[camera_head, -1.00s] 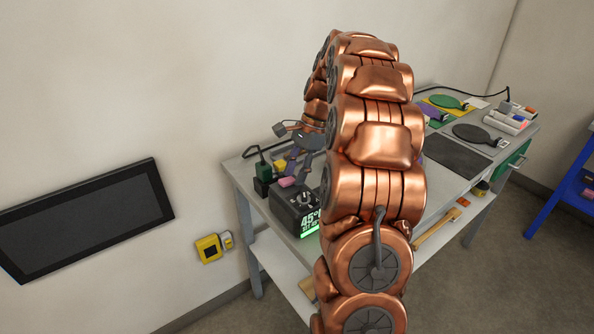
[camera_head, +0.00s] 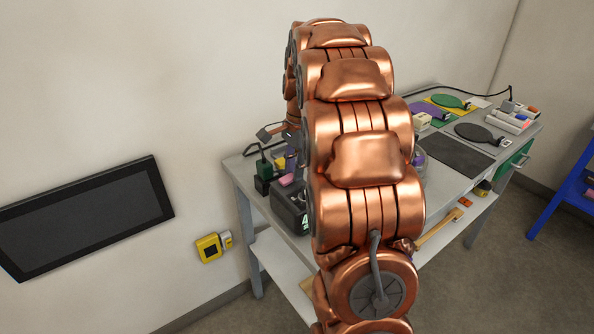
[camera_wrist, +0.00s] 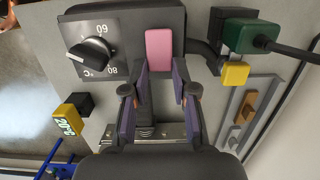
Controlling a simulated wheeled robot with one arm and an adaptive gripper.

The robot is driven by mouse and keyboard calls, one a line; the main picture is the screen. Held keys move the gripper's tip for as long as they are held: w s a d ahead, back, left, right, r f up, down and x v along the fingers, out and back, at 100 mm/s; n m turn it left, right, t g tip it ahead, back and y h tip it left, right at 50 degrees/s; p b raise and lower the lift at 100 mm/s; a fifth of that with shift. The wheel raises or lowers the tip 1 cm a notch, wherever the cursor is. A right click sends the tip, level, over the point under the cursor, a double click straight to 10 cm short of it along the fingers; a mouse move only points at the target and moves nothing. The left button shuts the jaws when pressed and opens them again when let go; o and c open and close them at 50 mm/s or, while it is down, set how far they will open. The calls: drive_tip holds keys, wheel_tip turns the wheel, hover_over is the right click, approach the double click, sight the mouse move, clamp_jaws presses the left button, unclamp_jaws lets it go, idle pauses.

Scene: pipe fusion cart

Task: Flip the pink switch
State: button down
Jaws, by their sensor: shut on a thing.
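The pink switch (camera_wrist: 159,50) is a small pink block on the edge of a dark control box (camera_wrist: 104,18), at top centre in the wrist view. In the head view the pink switch (camera_head: 286,180) shows as a small spot on top of the dark box (camera_head: 289,207), left of my arm. My gripper (camera_wrist: 160,72) has its purple-padded fingers one on each side of the switch's near end, shut on it. In the head view my arm covers part of the box and most of my gripper.
Left of the switch is a black dial (camera_wrist: 89,52) with temperature marks. Right are a green plug (camera_wrist: 250,36) with a black cable and a yellow block (camera_wrist: 235,73). A yellow-black piece marked 20°C (camera_wrist: 68,118) lies lower left. The grey table (camera_head: 455,160) holds paddles farther right.

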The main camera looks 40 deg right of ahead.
drive_tip(key=shift+a+h, duration=0.1)
drive_tip(key=shift+h, duration=0.2)
drive_tip(key=c, duration=0.9)
unclamp_jaws()
drive_tip(key=shift+r, duration=0.15)
drive_tip(key=r, duration=1.1)
drive_tip(key=shift+d+r, duration=0.35)
drive_tip(key=shift+d, duration=0.05)
